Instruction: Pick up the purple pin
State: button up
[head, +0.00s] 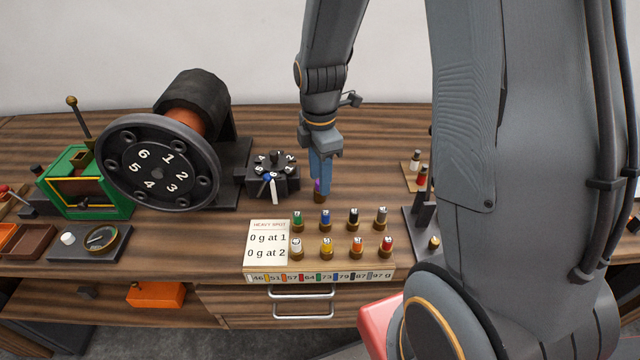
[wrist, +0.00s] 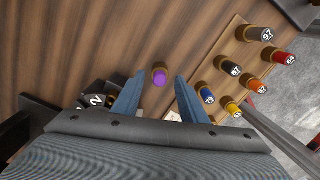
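The purple pin (wrist: 160,77) stands on the wooden bench, with a brass-coloured base and purple top. In the wrist view it lies between and just beyond the tips of my gripper (wrist: 154,82). The blue fingers are apart, with nothing between them that I can see touching. In the head view my gripper (head: 320,178) points down over the bench, and the purple pin (head: 317,186) shows at its fingertips, partly covered by them. I cannot tell the exact height of the fingertips above the pin.
A wooden rack (head: 345,265) of several coloured pins is close in front of the gripper. A black numbered hub (head: 273,178) is just left. A large numbered wheel (head: 158,172) stands further left. More pins and a dark stand (head: 418,220) are to the right.

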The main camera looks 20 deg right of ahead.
jog(key=shift+f, duration=0.2)
grip_shut()
jog(key=shift+r, duration=0.15)
